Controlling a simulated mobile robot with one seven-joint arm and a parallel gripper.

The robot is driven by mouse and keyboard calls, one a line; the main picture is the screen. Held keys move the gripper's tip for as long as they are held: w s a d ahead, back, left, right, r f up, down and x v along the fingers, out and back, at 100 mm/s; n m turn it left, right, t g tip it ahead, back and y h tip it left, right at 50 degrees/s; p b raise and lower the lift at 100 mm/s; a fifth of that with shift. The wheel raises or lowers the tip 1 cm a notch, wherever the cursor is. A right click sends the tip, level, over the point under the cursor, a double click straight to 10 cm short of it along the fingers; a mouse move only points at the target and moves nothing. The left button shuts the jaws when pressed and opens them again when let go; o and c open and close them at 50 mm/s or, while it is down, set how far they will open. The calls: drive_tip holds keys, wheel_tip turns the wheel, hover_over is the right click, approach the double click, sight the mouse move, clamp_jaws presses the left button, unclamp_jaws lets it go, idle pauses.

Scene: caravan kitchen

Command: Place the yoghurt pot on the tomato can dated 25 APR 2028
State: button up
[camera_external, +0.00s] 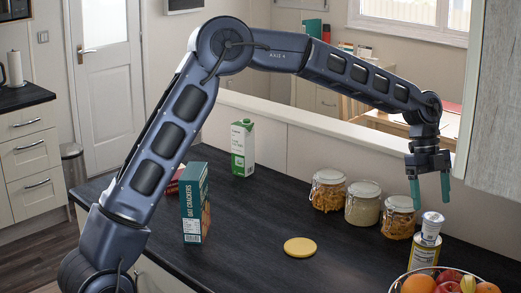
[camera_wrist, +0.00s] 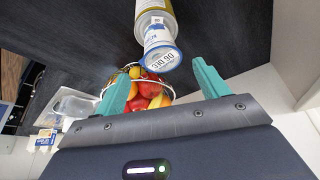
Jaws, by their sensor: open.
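The white and blue yoghurt pot (camera_external: 432,227) stands upright on a can with a white and yellow label (camera_external: 424,253) at the right of the counter. The wrist view shows the pot's lid (camera_wrist: 163,59), with lettering I cannot read surely, and the can (camera_wrist: 153,7) beneath it. I cannot read a date on the can, and no second can shows. My gripper (camera_external: 430,201) points down just above the pot, its teal fingers open and empty. In the wrist view the gripper (camera_wrist: 160,70) has its fingertips either side of the lid, apart from it.
A wire fruit basket (camera_external: 393,289) stands close in front of the can. Three glass jars line the back: left (camera_external: 327,191), middle (camera_external: 363,204), right (camera_external: 398,218). A cracker box (camera_external: 194,204), a carton (camera_external: 242,148) and a yellow disc (camera_external: 300,247) are farther left. The counter's middle is mostly clear.

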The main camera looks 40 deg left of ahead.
drive_tip(key=s+a+r+n+t+y, duration=0.2)
drive_tip(key=s+a+r+n, duration=0.3)
drive_tip(key=s+a+r, duration=0.45)
drive_tip(key=s+a+r+n+t+y, duration=0.1)
drive_tip(key=s+a+r+n, duration=0.2)
drive_tip(key=s+a, duration=0.25)
drive_tip(key=s+a+r+n+t, duration=0.1)
drive_tip(key=s+a+r+n, duration=0.1)
drive_tip(key=s+a+n, duration=0.4)
drive_tip(key=s+a+f+n+t, duration=0.1)
drive_tip(key=s+a+n, duration=0.3)
drive_tip(key=s+a, duration=0.4)
drive_tip(key=s+a+f+n+t+y, duration=0.1)
drive_tip(key=s+a+f+n, duration=0.3)
drive_tip(key=s+a, duration=0.4)
drive_tip(key=s+n, duration=0.1)
drive_tip(key=s, duration=0.6)
drive_tip(key=shift+s+a+f+t, duration=0.25)
drive_tip(key=shift+s+f+t, duration=0.05)
drive_tip(key=shift+s+t, duration=0.1)
